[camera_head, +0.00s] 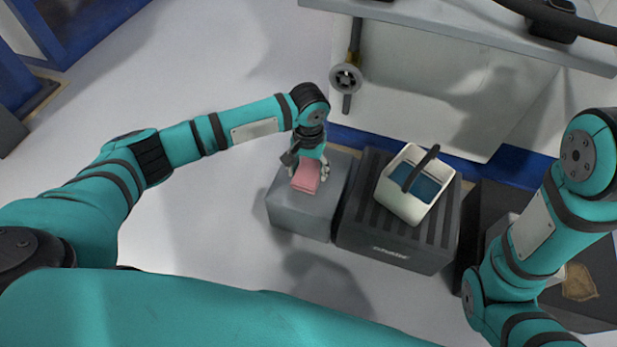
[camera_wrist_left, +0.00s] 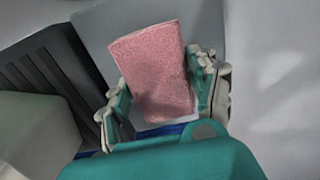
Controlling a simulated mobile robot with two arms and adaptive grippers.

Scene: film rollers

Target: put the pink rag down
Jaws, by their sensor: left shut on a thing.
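The pink rag (camera_head: 307,176) is a folded, flat piece of cloth at the top of the grey block (camera_head: 300,217) in the head view. My left gripper (camera_head: 308,168) comes down over it from behind and is shut on it. In the left wrist view the rag (camera_wrist_left: 155,72) lies between the two fingers (camera_wrist_left: 160,95), with the grey block beneath. Whether the rag touches the block's top is hard to tell. My right arm shows at the right, but its gripper is out of the picture.
A dark ribbed box (camera_head: 390,240) stands right of the grey block, with a white basket (camera_head: 402,205) with a dark handle on it. A white cabinet with a grey worktop (camera_head: 450,35) stands behind. The floor left of the block is clear.

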